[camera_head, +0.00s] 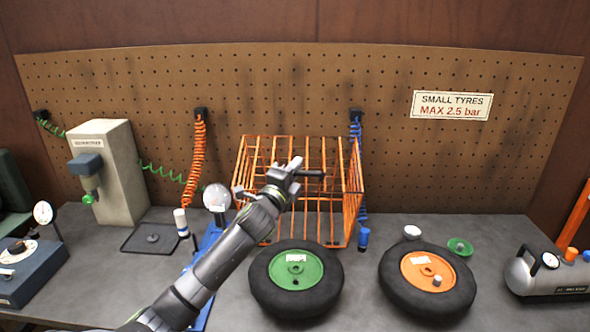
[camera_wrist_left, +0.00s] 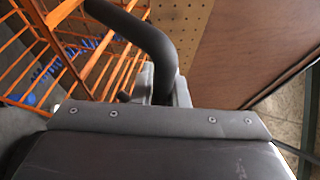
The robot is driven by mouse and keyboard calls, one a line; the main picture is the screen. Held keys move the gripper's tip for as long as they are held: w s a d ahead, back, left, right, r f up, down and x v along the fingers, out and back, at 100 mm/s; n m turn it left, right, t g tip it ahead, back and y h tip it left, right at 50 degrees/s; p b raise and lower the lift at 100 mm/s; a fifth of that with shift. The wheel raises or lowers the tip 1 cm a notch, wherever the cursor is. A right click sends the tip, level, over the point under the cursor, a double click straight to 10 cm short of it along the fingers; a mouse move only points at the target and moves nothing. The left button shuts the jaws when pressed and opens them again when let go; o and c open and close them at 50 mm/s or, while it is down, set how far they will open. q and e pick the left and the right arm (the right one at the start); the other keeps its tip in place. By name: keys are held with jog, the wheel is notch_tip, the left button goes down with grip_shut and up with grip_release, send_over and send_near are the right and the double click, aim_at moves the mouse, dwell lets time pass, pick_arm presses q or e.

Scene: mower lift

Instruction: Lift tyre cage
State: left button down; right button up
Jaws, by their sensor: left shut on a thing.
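The orange wire tyre cage (camera_head: 353,200) stands at the back middle of the bench, in front of the pegboard. It has a dark handle (camera_head: 313,174) on its upper front. My left gripper (camera_head: 288,174) reaches across from the lower left and is shut on this handle. In the left wrist view the gripper's fingers (camera_wrist_left: 163,88) sit around the curved dark handle (camera_wrist_left: 152,40), with orange cage bars (camera_wrist_left: 62,12) to the left. The arm hides part of the cage's lower left. I cannot tell whether the cage's base touches the bench. My right gripper is not in view.
A green-hubbed wheel (camera_head: 296,268) and an orange-hubbed wheel (camera_head: 427,280) lie in front of the cage. A grey dispenser (camera_head: 115,175) and a dark gauge box (camera_head: 38,275) are at left, a compressor (camera_head: 540,275) at right. An orange coiled hose (camera_head: 196,150) hangs left of the cage.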

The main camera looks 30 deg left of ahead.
pick_arm(q)
jog(key=c, duration=1.4)
grip_release()
jog(key=shift+c, duration=0.2)
jog(key=b+v, duration=0.5)
jog(key=v, duration=1.2)
jog(key=shift+s+d+f, duration=0.1)
jog(key=shift+s, duration=0.05)
